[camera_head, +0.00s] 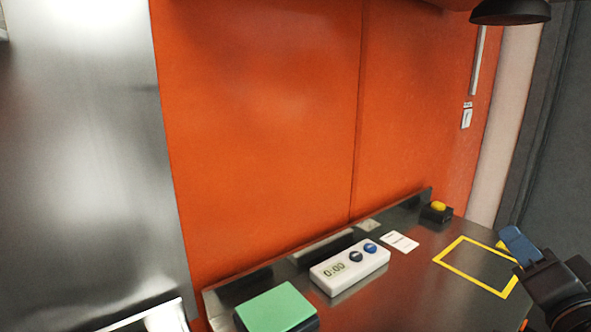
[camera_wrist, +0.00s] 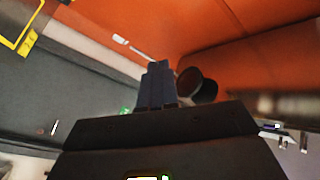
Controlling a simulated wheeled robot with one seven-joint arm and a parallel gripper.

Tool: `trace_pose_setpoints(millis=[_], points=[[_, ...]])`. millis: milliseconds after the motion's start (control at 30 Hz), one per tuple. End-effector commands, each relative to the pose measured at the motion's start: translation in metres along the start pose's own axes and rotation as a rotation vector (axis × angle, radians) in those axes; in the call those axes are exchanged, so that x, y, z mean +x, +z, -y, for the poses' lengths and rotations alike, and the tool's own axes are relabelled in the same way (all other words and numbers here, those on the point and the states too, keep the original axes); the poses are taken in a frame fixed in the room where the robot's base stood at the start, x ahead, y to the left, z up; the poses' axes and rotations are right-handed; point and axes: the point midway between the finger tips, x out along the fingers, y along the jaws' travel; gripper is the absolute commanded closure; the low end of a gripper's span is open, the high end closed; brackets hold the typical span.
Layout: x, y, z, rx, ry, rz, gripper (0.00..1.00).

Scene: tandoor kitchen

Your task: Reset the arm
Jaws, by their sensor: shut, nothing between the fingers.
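My gripper (camera_head: 518,245) is at the right edge of the head view, over the right end of the steel counter (camera_head: 385,285). Its blue fingers show beside the yellow square outline on the counter. In the wrist view my gripper (camera_wrist: 157,80) points up the picture, its fingers together with nothing between them. Part of my dark arm is cut off by the frame's right edge.
On the counter are a green-topped block (camera_head: 275,307), a white timer (camera_head: 350,268) reading 0:00, a white card (camera_head: 400,241), a yellow square outline (camera_head: 463,241) and a black box with a yellow button (camera_head: 438,207). An orange wall (camera_head: 265,130) stands behind. A dark lamp (camera_head: 510,12) hangs above.

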Motion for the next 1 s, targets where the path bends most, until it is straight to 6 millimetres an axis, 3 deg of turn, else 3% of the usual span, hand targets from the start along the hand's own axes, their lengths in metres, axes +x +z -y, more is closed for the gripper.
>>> trace_pose_setpoints(millis=[33,200,500,733,1000], points=[[-0.017,0.017,-0.010,-0.036,0.018,0.023,1.00],[-0.073,0.058,-0.031,-0.160,0.053,0.077,1.00],[-0.183,0.109,-0.050,-0.365,0.083,0.188,1.00],[-0.269,0.130,-0.047,-0.508,0.081,0.282,1.00],[-0.360,0.134,-0.029,-0.646,0.059,0.387,1.00]])
